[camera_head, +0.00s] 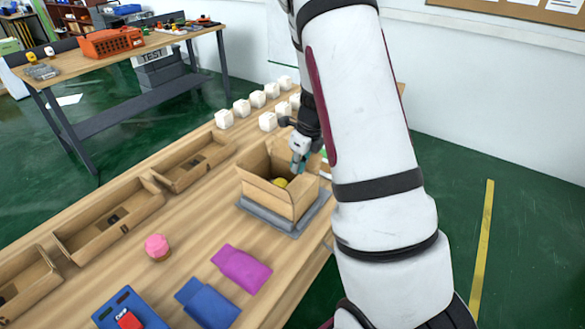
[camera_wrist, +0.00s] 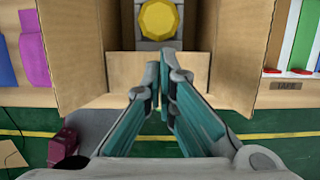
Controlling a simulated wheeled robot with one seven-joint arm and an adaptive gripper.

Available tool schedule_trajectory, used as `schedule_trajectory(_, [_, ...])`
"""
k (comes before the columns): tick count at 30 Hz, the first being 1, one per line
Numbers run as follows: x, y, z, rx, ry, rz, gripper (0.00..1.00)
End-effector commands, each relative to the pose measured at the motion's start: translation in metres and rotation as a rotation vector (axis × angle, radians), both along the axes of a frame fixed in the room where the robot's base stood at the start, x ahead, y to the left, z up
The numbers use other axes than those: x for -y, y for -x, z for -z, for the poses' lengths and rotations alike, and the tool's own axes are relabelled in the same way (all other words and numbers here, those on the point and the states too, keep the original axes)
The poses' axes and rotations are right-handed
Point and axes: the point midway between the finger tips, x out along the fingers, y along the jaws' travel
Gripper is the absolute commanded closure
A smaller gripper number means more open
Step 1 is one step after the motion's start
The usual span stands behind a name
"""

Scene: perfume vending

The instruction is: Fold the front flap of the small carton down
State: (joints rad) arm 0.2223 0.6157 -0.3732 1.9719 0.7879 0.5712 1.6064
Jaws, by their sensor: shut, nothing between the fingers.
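The small brown carton (camera_head: 290,203) stands open on a grey pad in the head view. Side flaps stand up at left (camera_wrist: 70,50) and right (camera_wrist: 245,50) in the wrist view. A yellow round-topped item (camera_wrist: 160,18) lies inside and also shows in the head view (camera_head: 281,183). My gripper (camera_head: 297,168) is over the carton's far right side, pointing down. In the wrist view its teal fingers (camera_wrist: 161,68) are shut and empty, in front of the near cardboard panel (camera_wrist: 125,70). I cannot tell whether they touch it.
The grey pad (camera_head: 262,222) lies under the carton. Cardboard trays (camera_head: 110,215) line the table's left side. White boxes (camera_head: 242,107) stand at the back. A pink cupcake-like item (camera_head: 157,247), a magenta pouch (camera_head: 242,269) and a blue pouch (camera_head: 207,302) lie in front.

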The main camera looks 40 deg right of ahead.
Motion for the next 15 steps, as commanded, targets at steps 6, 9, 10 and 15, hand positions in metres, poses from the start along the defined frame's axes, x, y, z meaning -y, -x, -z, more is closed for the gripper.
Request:
schedule_trajectory(6, [0.0,-0.001,-0.035,0.005,0.001,-0.003,1.0])
schedule_trajectory(9, [0.0,-0.001,-0.053,0.005,0.001,-0.003,1.0])
schedule_trajectory(10, [0.0,-0.001,-0.059,0.005,0.002,-0.003,1.0])
schedule_trajectory(15, [0.0,0.0,-0.085,0.002,0.001,-0.003,1.0])
